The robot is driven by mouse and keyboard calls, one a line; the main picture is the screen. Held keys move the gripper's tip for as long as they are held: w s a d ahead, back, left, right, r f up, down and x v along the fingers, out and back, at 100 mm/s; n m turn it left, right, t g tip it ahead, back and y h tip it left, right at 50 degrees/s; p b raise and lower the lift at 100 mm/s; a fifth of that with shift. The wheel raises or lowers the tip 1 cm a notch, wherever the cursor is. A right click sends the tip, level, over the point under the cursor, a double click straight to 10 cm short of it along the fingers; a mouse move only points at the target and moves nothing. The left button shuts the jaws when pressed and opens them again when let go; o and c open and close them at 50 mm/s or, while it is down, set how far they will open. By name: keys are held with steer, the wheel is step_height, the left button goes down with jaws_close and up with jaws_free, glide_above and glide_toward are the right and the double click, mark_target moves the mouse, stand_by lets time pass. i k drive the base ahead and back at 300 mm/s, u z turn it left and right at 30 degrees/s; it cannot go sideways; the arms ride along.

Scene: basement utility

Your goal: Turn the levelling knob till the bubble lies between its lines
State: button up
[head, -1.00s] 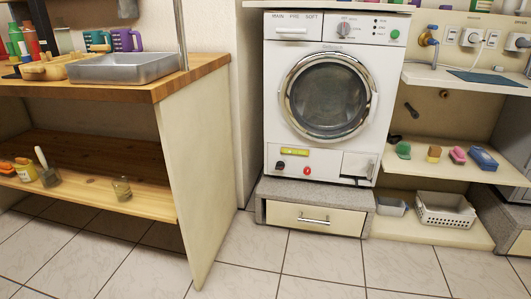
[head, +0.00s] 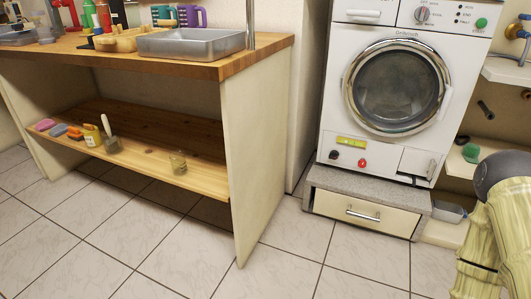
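The washing machine (head: 345,175) stands on a grey plinth with a drawer. Low on its front is a yellow-green level vial (head: 351,142); the bubble and its lines are too small to make out. Below the vial are a dark knob (head: 334,154) at left and a red knob (head: 363,163) at right. Which one is the levelling knob, I cannot tell. My arm, pale yellow with a dark grey joint, shows at the lower right, apart from the machine. My gripper is outside the picture.
A wooden workbench (head: 180,61) with a metal tray (head: 190,43) and a lower shelf stands at left. The plinth drawer (head: 350,209) with its handle is under the machine. Tiled floor in front is clear.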

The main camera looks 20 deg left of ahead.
mark_target(334, 154)
steer(key=u, duration=1)
steer(key=i, duration=1)
